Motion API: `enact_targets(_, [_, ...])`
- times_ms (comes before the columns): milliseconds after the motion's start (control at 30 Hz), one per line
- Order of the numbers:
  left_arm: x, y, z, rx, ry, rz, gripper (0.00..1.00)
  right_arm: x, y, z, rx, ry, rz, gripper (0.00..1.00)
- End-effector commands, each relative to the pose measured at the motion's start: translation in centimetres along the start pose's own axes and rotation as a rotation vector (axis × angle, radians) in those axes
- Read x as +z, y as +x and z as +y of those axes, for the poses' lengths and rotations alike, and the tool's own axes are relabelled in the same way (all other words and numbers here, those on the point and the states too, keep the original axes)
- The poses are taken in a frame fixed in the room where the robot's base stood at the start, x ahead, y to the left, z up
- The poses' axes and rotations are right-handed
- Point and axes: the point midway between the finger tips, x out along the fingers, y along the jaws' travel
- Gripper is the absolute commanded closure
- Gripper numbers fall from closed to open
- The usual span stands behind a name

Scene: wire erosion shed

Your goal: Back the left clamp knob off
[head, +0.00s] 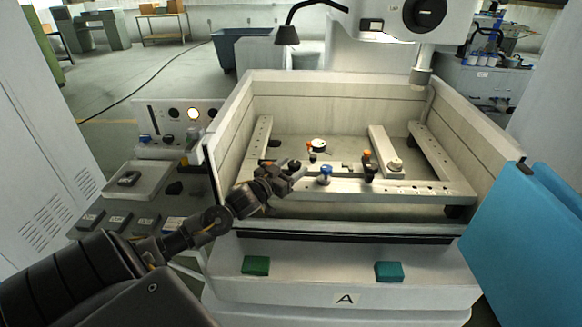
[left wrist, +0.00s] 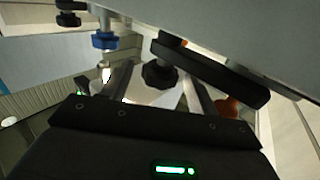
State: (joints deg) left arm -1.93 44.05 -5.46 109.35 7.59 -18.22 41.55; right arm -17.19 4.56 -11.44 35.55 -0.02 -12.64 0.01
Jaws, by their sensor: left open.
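The left clamp knob (head: 313,157) is small and black, with an orange part beside it, on the left of the fixture rail in the machine tank. My left gripper (head: 296,171) is just left of and in front of it, reaching over the tank's front wall. In the left wrist view the black knob (left wrist: 160,75) shows beyond and between the two grey fingers (left wrist: 164,84), under a dark clamp bar (left wrist: 212,70). The fingers are open; I see no clear contact with the knob. My right gripper is not in view.
A blue knob (head: 325,173) sits close right of my gripper. A second black clamp knob (head: 370,172) with an orange top stands farther right. The tank's walls (head: 330,88) surround the fixture. A blue panel (head: 530,235) stands at right, a grey tray (head: 140,178) at left.

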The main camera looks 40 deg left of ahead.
Motion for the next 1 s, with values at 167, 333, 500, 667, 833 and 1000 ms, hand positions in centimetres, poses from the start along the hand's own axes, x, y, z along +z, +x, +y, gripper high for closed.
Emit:
enact_targets(167, [0.02, 0.07, 0.02, 0.0, 0.0, 0.0, 0.41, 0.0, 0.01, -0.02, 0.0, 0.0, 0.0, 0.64])
enact_targets(333, [0.02, 0.06, 0.03, 0.001, 0.0, 0.0, 0.55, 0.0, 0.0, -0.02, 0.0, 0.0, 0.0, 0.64])
enact_targets(500, [0.02, 0.05, 0.03, 0.0, 0.0, 0.0, 0.77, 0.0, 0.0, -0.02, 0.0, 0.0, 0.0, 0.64])
enact_targets(667, [0.01, 0.04, 0.03, -0.002, -0.001, 0.0, 0.85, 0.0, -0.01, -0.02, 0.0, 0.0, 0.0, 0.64])
enact_targets(833, [-0.04, 0.03, 0.13, -0.033, -0.004, 0.001, 0.85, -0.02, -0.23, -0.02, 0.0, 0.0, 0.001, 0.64])
enact_targets(1000, [-0.08, 0.05, 0.33, -0.119, -0.008, 0.001, 0.85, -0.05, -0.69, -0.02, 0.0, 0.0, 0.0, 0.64])
